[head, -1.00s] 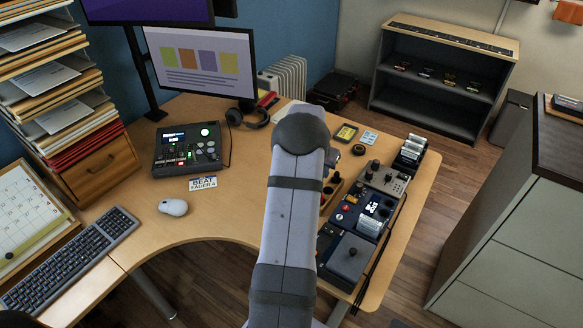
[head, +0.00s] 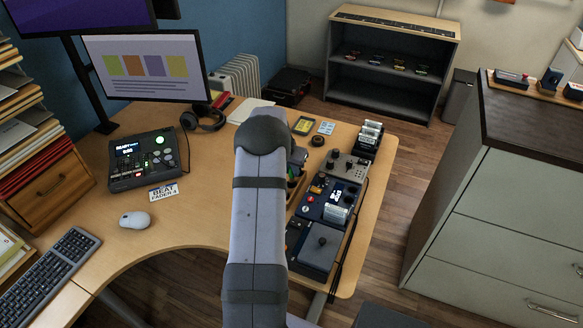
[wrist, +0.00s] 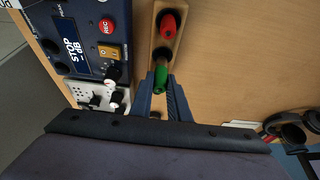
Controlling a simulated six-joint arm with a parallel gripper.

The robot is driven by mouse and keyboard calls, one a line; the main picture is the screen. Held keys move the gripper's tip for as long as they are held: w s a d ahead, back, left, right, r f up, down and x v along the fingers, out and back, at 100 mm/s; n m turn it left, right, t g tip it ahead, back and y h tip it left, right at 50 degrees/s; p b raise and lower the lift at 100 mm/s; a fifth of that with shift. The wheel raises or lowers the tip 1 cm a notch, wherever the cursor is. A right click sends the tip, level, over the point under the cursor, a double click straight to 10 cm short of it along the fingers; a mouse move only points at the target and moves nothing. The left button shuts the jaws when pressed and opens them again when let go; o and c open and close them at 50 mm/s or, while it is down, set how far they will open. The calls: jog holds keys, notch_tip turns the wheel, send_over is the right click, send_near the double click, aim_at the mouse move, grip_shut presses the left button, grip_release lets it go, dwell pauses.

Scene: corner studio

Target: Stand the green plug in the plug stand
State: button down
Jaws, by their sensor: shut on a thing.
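In the wrist view my gripper (wrist: 160,84) has its blue fingers shut on the green plug (wrist: 161,76), one finger on each side. The plug is over the wooden plug stand (wrist: 153,28), in line behind the red plug (wrist: 168,26), which stands in it. A dark spot shows on the stand between the two plugs. I cannot tell whether the green plug is in a hole or above it. In the head view my arm hides the gripper and most of the stand; only a sliver of the stand (head: 293,192) shows.
A blue device with a red REC button (wrist: 107,25) and a grey panel with knobs (wrist: 88,93) sit left of the stand in the wrist view. Headphones (wrist: 290,130) lie at right. Bare desk lies right of the stand. A cabinet (head: 510,205) stands off to the right.

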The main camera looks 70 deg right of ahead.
jog(key=shift+f+b, duration=0.7)
jog(key=shift+f, duration=0.75)
jog(key=shift+f+b, duration=0.65)
jog(key=shift+b, duration=0.05)
jog(key=c, duration=1.6)
grip_release()
jog(key=shift+r, duration=0.1)
jog(key=shift+a, duration=0.1)
jog(key=shift+r+p, duration=1.9)
jog(key=shift+r, duration=1.1)
jog(key=shift+r, duration=0.15)
jog(key=shift+r+p, duration=1.55)
jog(key=shift+r, duration=0.8)
